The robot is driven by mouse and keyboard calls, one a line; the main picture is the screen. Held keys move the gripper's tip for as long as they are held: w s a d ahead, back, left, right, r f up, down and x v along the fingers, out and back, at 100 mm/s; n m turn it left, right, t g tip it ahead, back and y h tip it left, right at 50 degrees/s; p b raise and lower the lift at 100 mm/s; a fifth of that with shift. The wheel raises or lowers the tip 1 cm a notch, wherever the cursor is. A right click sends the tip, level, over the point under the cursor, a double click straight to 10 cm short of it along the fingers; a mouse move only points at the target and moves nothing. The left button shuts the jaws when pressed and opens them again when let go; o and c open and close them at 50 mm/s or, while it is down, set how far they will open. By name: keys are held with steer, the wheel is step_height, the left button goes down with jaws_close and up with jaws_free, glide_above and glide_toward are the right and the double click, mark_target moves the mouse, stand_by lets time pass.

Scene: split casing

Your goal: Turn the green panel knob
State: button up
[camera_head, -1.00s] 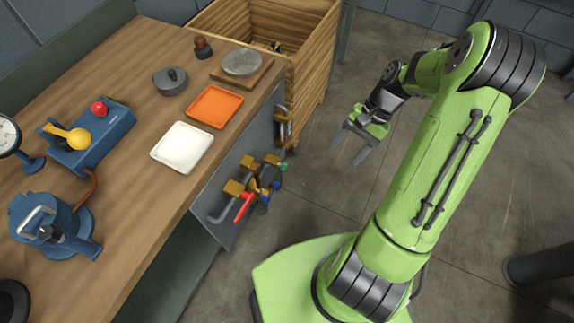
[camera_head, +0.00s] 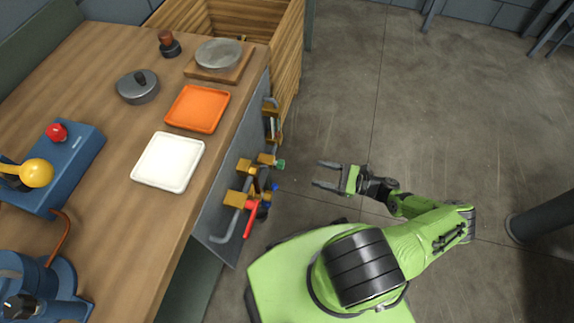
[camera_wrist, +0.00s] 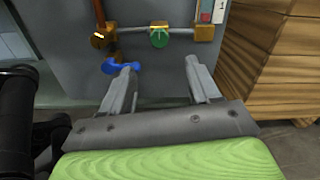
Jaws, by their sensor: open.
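The green panel knob (camera_head: 281,164) sticks out from the grey panel on the bench's side, beside a brass fitting. In the wrist view the green knob (camera_wrist: 159,38) is round and sits on a pipe between brass blocks, above and beyond my fingertips. My gripper (camera_head: 316,174) is open and empty, a short way right of the knob in the head view, with its fingers pointing at the panel. In the wrist view my gripper's fingers (camera_wrist: 160,70) are spread apart with a clear gap to the knob. Nothing hides the knob in the wrist view.
A blue handle (camera_wrist: 122,67) lies near my left fingertip in the wrist view. A red lever (camera_head: 250,222) and pipes are on the same panel (camera_head: 217,209). A wooden crate (camera_head: 292,50) stands beyond it.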

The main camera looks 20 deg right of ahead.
mark_target(279, 164)
steer(key=b+x, duration=0.1)
steer(key=x, duration=1)
steer(key=shift+w+a, duration=0.15)
steer(key=shift+a, duration=0.15)
steer(key=shift+c, duration=0.2)
steer(key=c, duration=1)
steer(key=shift+n, duration=0.3)
